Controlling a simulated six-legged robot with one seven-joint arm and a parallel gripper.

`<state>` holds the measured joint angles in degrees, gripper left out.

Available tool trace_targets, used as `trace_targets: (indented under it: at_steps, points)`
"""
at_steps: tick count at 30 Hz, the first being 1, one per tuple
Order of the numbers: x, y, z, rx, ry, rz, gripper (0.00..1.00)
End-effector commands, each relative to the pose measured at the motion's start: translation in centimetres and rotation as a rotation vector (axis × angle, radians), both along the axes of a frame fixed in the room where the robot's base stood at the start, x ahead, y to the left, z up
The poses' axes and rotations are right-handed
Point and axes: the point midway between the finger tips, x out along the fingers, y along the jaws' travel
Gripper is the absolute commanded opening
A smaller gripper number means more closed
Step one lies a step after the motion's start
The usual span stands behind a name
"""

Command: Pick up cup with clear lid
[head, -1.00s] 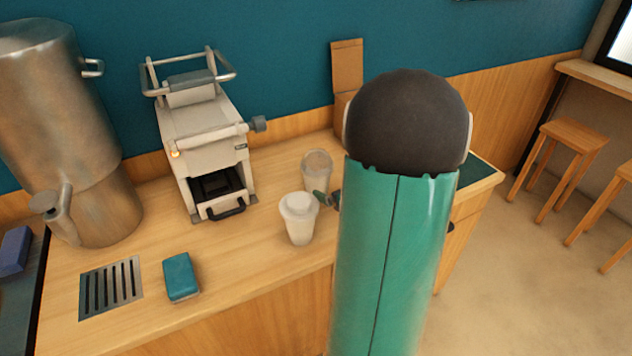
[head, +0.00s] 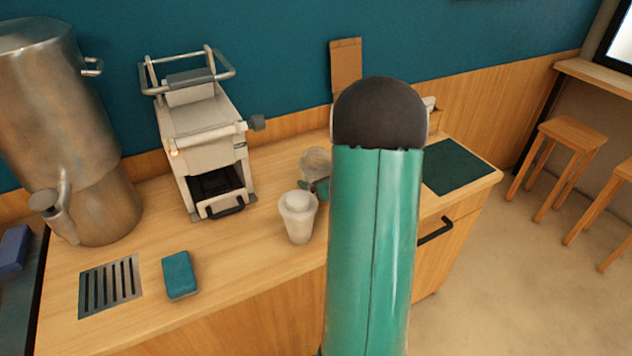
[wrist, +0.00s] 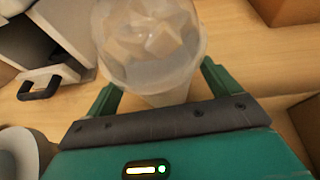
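In the wrist view the clear cup (wrist: 150,45) holds pale cube-like pieces. My gripper (wrist: 158,80) is open, with one green finger on each side of the clear cup's lower body; contact is not clear. In the head view my arm hides most of the gripper, and a green finger covers the cup's lower part.
The grey machine (head: 203,130) stands behind left, and a large metal urn (head: 65,140) at far left. A teal sponge (head: 180,275) and a drain grille (head: 111,287) lie on the front counter. A dark green mat (head: 455,166) lies at right.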

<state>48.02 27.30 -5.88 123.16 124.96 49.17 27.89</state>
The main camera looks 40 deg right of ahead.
Motion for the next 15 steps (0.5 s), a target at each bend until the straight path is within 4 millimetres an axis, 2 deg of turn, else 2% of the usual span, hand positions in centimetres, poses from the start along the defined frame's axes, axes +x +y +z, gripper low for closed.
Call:
trace_targets:
  at_steps: [1,4,15]
  points:
    - [-0.02,-0.02,0.01,0.000,0.000,0.000,0.78]
    - [-0.04,-0.01,0.01,0.000,0.000,0.000,0.58]
    - [-0.04,-0.03,0.16,-0.001,-0.001,0.000,0.57]
